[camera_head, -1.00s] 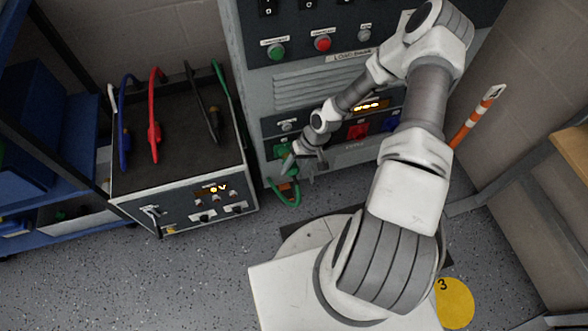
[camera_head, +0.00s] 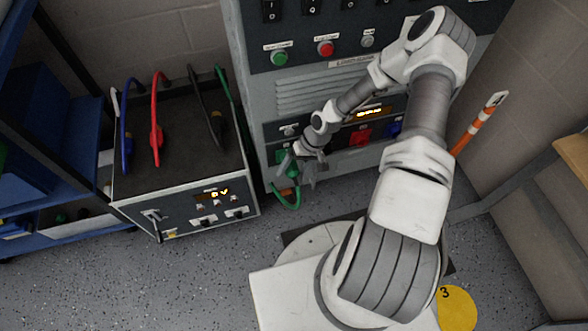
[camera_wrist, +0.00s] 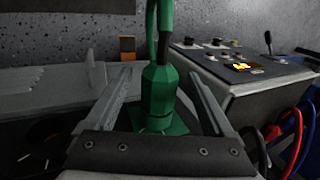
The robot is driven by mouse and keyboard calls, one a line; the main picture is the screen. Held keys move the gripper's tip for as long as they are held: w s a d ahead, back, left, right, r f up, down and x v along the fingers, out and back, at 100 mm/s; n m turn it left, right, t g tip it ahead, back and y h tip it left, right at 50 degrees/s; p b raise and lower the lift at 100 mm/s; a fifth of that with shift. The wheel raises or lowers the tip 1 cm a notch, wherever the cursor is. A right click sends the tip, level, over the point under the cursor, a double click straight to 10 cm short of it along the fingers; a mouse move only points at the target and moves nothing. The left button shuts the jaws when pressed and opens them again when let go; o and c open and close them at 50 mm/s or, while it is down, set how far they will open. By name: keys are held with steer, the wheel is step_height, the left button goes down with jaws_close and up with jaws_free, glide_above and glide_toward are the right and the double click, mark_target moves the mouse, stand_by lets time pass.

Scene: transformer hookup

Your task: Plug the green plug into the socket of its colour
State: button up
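The green plug (camera_wrist: 160,90) stands against a green square socket plate (camera_wrist: 174,128) in the wrist view, its cable leading away at the top. The contact at its tip is partly hidden, so how deep it sits cannot be told. My gripper (camera_wrist: 158,98) is open, with one finger on each side of the plug and gaps between. In the head view, my gripper (camera_head: 302,168) is at the cabinet's lower left. The green plug (camera_head: 292,170) shows beside the fingers, below the green socket (camera_head: 281,154), with its green cable (camera_head: 289,202) looping below.
A red socket (camera_head: 360,136) and a blue socket (camera_head: 395,128) are to the right on the cabinet. A cart (camera_head: 184,200) with blue, red, black and green leads stands at the left. An orange-striped post (camera_head: 473,130) is at the right. Floor is clear in front of the cart.

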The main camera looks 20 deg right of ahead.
steer(key=shift+o, duration=1)
steer(key=shift+r, duration=0.1)
steer(key=p+v, duration=0.5)
steer(key=v, duration=0.2)
steer(key=p+v, duration=0.5)
steer(key=v, duration=1.2)
steer(key=shift+r, duration=0.15)
